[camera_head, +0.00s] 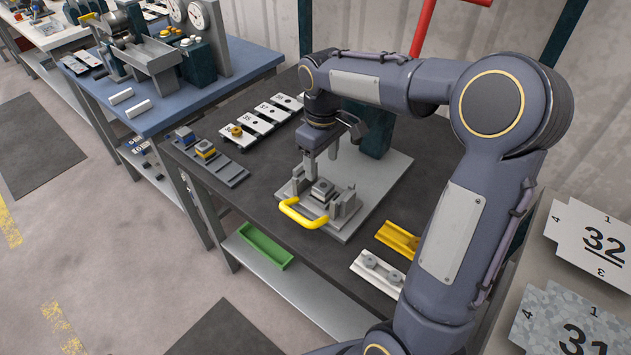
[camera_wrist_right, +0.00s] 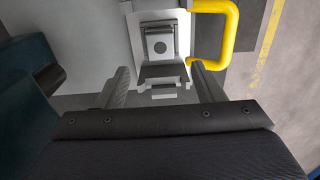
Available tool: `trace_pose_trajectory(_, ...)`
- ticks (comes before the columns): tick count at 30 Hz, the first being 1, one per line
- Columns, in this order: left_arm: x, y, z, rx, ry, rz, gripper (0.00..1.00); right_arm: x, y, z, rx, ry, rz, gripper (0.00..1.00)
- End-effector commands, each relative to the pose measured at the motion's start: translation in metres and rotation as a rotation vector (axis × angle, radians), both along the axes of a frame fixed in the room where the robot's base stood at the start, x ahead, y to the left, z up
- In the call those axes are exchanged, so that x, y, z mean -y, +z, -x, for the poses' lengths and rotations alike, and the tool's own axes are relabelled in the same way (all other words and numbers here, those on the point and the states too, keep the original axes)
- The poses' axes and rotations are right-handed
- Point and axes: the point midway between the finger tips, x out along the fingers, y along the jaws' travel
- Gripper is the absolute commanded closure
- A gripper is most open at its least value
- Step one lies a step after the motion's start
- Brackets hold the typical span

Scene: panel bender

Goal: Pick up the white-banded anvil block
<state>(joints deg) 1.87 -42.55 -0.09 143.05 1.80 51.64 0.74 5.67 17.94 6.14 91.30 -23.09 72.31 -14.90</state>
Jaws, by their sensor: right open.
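My right gripper (camera_head: 322,167) is open and points down over a grey fixture with a yellow handle (camera_head: 303,214). A grey block with a round stud on top (camera_head: 322,189) sits in the fixture, below and just in front of the fingers. In the right wrist view this block (camera_wrist_right: 159,44) lies ahead between the open fingers (camera_wrist_right: 161,72), apart from them. Pale strips show on its near side, but I cannot tell surely that they are a white band. A blue-banded block (camera_head: 185,136) and a yellow-banded block (camera_head: 205,149) sit on a dark rack. My left gripper is not in view.
A yellow rail piece (camera_head: 398,239) and a white rail piece (camera_head: 377,270) lie near the table's front right. White numbered plates (camera_head: 271,112) lie at the back left. The fixture's yellow handle (camera_wrist_right: 231,35) stands beside the right finger. A dark green column (camera_head: 374,135) rises behind.

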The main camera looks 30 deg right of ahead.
Motion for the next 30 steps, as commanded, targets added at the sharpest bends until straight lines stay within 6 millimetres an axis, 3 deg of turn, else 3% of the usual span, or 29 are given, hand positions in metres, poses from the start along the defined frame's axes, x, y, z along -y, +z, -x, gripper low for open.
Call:
trace_pose_trajectory(15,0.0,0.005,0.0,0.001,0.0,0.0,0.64,-0.003,-0.066,0.004,-0.004,0.001,0.0,0.38)
trace_pose_trajectory(25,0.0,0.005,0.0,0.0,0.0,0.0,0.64,-0.003,-0.076,0.004,-0.001,0.0,0.0,0.38)
trace_pose_trajectory(30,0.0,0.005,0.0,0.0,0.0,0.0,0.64,-0.003,-0.075,0.004,0.0,0.0,0.0,0.58)
